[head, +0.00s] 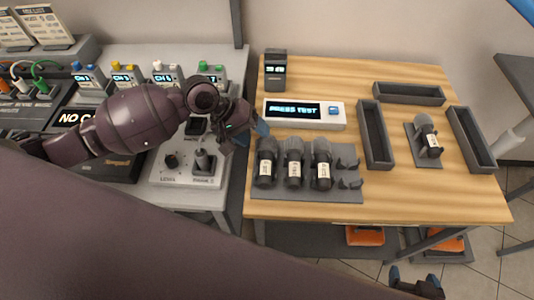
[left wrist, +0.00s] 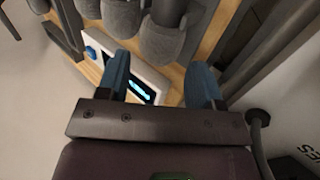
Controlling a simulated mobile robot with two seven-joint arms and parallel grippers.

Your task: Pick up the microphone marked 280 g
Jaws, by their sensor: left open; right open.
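Three dark microphones with grey heads and white labels, a left one (head: 266,166), a middle one (head: 294,168) and a right one (head: 322,168), lie side by side on a grey rack (head: 349,155). A fourth microphone (head: 426,137) lies on a small grey pad (head: 411,130) further right. The label writing is too small to read, so I cannot tell which is marked 280 g. My left gripper (head: 251,133) is open and empty, just behind and left of the rack. In the left wrist view, microphone heads show beyond its blue fingers (left wrist: 160,80). My right gripper (head: 417,283) is open and empty, below the table's front edge.
A white display box (head: 335,116) reading "PRESS TEST" stands behind the rack. Empty dark trays (head: 375,135), (head: 408,94) and (head: 470,139) stand around the right side. A dark device (head: 275,70) stands at the back. A grey bench with control boxes adjoins on the left.

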